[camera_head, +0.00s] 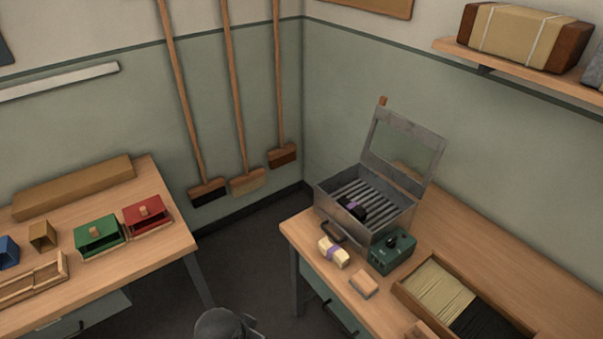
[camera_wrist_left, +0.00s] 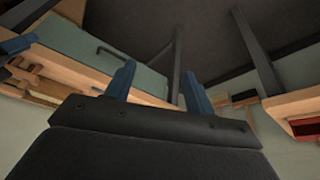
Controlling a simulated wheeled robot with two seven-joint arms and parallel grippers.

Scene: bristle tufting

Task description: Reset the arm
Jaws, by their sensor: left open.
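My left gripper (camera_wrist_left: 158,66) shows in the left wrist view. Its two blue fingers stand apart with nothing between them, so it is open and empty. Behind the fingers are the dark floor, table legs and a grey-green drawer front (camera_wrist_left: 105,48). In the head view a dark rounded part of my own arm shows at the bottom edge, left of centre; the gripper fingers cannot be made out there.
The right bench holds an open metal box (camera_head: 340,212) with a dark bundle inside, a pale bundle (camera_head: 334,252), a green device (camera_head: 391,252), a small block (camera_head: 364,285) and a bristle tray (camera_head: 408,291). The left bench holds green (camera_head: 98,235) and red (camera_head: 146,214) boxes. Floor shows between benches.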

